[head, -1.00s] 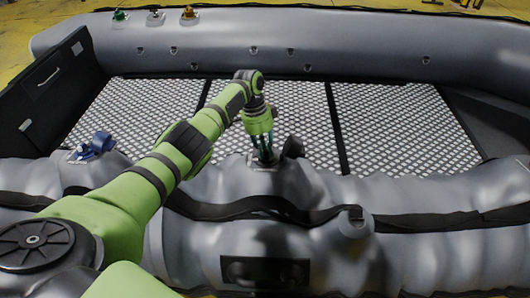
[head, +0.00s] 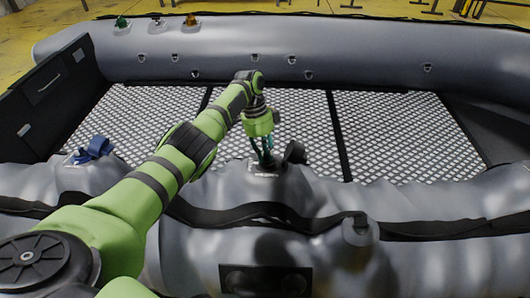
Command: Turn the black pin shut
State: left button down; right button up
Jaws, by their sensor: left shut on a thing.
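My left gripper (head: 263,154) points down at a small fitting on top of the near grey tube. Its teal fingers are closed around the black pin (head: 265,163), which they mostly hide. A pale base plate (head: 262,172) shows under the fingertips. A black strap or cap (head: 294,152) stands just to the right of the fingers. I cannot tell how far the pin is turned. My right gripper is not in the head view.
The near tube (head: 310,190) is wrinkled, with a black strap along it. A blue fitting (head: 94,149) sits on it at left. Green (head: 122,25), white (head: 157,24) and orange (head: 191,20) fittings sit on the far tube. The white-patterned floor (head: 390,140) lies between.

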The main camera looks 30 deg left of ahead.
pick_arm(q)
jog(key=c, duration=1.1)
grip_release()
jog(key=shift+c, duration=0.2)
jog(key=v, duration=1.2)
